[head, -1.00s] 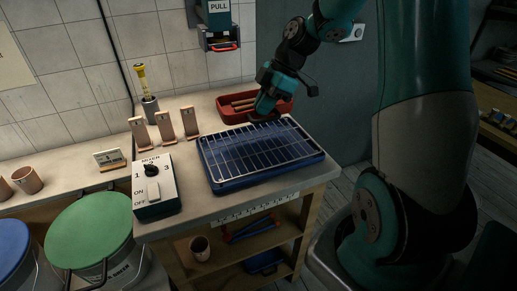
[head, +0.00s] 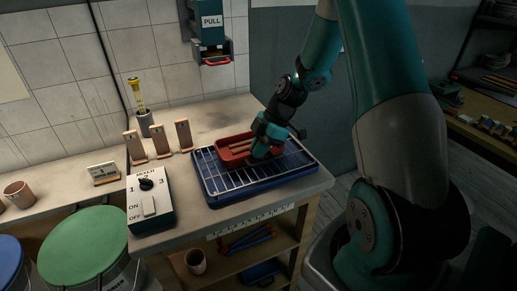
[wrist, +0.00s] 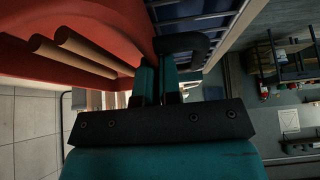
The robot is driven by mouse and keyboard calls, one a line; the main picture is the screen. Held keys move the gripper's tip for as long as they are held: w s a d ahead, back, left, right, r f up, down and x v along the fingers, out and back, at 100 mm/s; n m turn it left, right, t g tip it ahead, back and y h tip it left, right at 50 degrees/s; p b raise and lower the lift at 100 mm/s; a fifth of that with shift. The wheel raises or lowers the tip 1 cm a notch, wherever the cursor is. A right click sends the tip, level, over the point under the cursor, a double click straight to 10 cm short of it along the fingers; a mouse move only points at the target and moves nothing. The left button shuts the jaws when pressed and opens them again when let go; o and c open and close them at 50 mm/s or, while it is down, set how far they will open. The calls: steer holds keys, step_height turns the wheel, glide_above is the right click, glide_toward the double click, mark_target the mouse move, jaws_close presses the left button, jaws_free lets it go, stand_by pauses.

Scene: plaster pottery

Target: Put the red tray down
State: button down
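The red tray (head: 224,159) holds several brown sticks (head: 240,147) and is over the back part of the wire rack (head: 232,180) on the blue tray (head: 211,203). I cannot tell whether it touches the rack. My gripper (head: 262,150) is at its right end. In the wrist view the red tray (wrist: 100,22) fills the upper left, and my gripper (wrist: 160,82) is closed at a black handle (wrist: 185,42) on the tray's end. The fingertips are partly hidden there.
A mixer switch box (head: 150,203) stands left of the rack. Several upright wooden pieces (head: 160,141) stand behind it, with a yellow-topped tool in a cup (head: 145,120). A PULL dispenser (head: 212,40) hangs on the wall. The back of the bench (head: 215,120) is clear.

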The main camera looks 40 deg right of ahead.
steer(key=c, duration=1.3)
jaws_free()
steer(key=b+v, duration=0.1)
steer(key=v, duration=1.1)
